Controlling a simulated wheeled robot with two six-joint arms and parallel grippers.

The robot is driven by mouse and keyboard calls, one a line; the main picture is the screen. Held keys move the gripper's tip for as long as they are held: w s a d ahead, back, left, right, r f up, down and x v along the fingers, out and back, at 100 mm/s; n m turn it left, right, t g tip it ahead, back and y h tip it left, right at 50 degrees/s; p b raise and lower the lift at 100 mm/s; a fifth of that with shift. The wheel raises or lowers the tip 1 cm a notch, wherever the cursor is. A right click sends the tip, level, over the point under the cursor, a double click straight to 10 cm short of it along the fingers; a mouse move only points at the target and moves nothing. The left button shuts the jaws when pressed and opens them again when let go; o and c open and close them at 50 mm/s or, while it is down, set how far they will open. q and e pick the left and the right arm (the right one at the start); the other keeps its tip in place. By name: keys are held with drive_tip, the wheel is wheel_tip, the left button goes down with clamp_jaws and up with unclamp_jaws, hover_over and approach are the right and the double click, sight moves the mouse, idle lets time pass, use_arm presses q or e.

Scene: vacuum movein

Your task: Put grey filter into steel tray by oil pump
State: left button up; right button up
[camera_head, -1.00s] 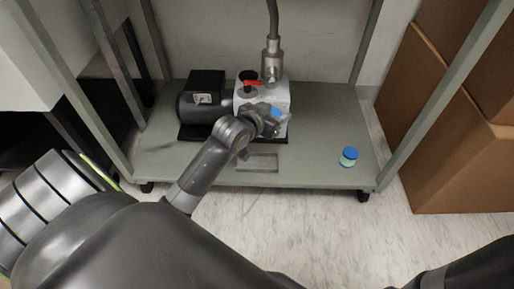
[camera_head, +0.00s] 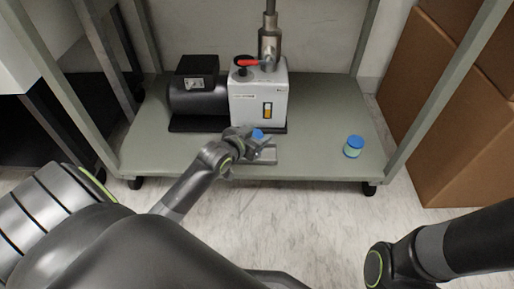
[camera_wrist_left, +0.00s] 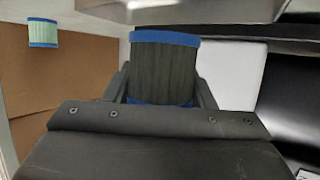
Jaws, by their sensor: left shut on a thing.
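My left gripper (camera_head: 264,150) is shut on the grey filter, a dark grey pleated cylinder with blue end caps. The filter's blue top (camera_head: 257,133) shows in the head view. Its grey side shows upright between the fingers in the left wrist view (camera_wrist_left: 163,70). The steel tray (camera_head: 268,160) is a shallow flat plate on the shelf in front of the oil pump (camera_head: 258,92). Gripper and filter are over or at the tray and partly hide it; whether the filter touches it I cannot tell. My right gripper is out of view.
A pale green filter with blue caps (camera_head: 353,148) stands on the shelf (camera_head: 322,130) to the right; it also shows in the left wrist view (camera_wrist_left: 42,34). The pump's black motor (camera_head: 197,95) is behind left. Frame posts flank the shelf. Cardboard boxes (camera_head: 460,110) stand right.

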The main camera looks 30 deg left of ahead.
use_arm(q)
drive_tip(key=shift+f+b, duration=1.5)
drive_tip(key=shift+f, duration=0.45)
drive_tip(key=shift+r, duration=0.15)
drive_tip(key=o, duration=1)
drive_tip(key=shift+f, duration=0.2)
